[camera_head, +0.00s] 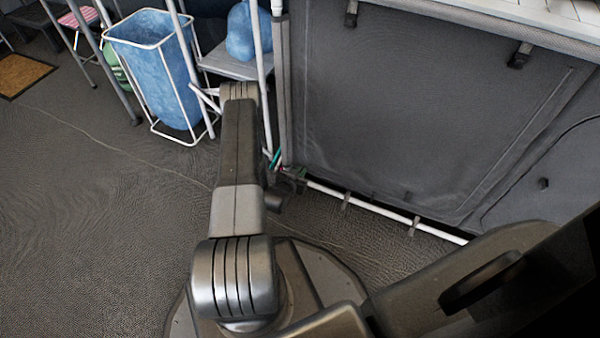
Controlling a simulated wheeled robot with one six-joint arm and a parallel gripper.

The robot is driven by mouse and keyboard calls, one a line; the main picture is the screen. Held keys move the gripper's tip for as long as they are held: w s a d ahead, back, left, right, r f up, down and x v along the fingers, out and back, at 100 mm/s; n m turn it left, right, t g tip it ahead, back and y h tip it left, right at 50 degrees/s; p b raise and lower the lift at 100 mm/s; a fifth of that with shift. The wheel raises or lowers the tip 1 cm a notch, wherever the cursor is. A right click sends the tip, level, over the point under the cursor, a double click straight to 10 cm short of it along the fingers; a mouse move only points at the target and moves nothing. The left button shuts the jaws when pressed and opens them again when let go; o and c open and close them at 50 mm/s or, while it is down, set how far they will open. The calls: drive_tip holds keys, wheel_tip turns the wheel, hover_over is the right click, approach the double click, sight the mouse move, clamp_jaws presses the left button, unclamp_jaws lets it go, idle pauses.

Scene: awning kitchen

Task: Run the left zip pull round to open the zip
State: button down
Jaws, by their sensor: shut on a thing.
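The grey fabric panel (420,110) hangs under the counter at the right, with a seam or zip line round its sides and bottom. Its lower part is closed against the frame. My gripper (293,178) is small and dark at the panel's lower left corner, partly hidden behind my arm. It is shut at that corner, by the start of the white bottom rail. The left zip pull is too small and hidden to make out between the jaws. Two dark tabs (519,55) show at the panel's upper part.
A white bottom rail (380,207) runs along the floor below the panel. A blue bin in a white wire frame (152,75), metal poles and a shelf with a blue bag (247,32) stand at the upper left. The dark floor (90,220) at left is clear.

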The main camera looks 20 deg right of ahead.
drive_tip(key=shift+r, duration=0.1)
wheel_tip(320, 180, up, 61)
drive_tip(key=p, duration=2.6)
drive_tip(key=shift+w+r, duration=0.1)
drive_tip(key=shift+r, duration=0.3)
drive_tip(key=shift+d, duration=0.1)
drive_tip(key=c, duration=1.5)
unclamp_jaws()
drive_tip(key=p+v, duration=0.1)
drive_tip(key=v, duration=1.3)
drive_tip(key=shift+d, duration=0.1)
